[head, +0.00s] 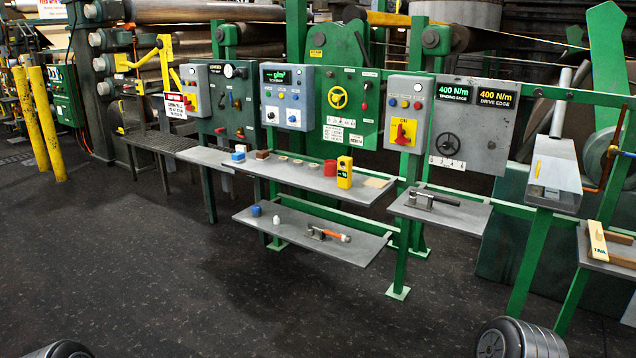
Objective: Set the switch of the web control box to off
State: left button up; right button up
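Several grey control boxes hang on the green machine frame. The right-centre box (411,88) has a row of coloured buttons and a red rotary switch (403,132) on a yellow plate. The left box (196,73) also carries a yellow plate with a red part, partly behind a yellow bar and a sign. The middle box (287,117) has a green g/m² display and coloured knobs. I cannot read which box is the web control box, nor its switch position for certain. Neither gripper shows; only dark rounded parts, probably mine, show at the bottom edge.
A grey shelf (232,164) holds small blocks, discs, a red cup and a yellow meter (344,172). A lower shelf (290,232) holds an orange-handled tool. A right shelf (470,216) under the switch box holds a dark-handled tool. Yellow posts (45,120) stand left. The foreground floor is clear.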

aim_at(400, 139)
jog(key=i+j+z, duration=0.1)
jog(key=i+z, duration=0.3)
jog(key=i+j+z, duration=0.25)
jog(key=i+z, duration=0.2)
jog(key=i+j+z, duration=0.55)
jog(key=j+z, duration=0.25)
jog(key=i+j+z, duration=0.2)
jog(key=j, duration=0.2)
jog(key=i+j+z, duration=0.1)
jog(key=j+z, duration=0.15)
jog(key=j, duration=0.15)
jog(key=i+j+z, duration=0.2)
jog(key=j, duration=0.2)
jog(key=j+z, duration=0.25)
jog(key=j, duration=0.2)
jog(key=k, duration=0.05)
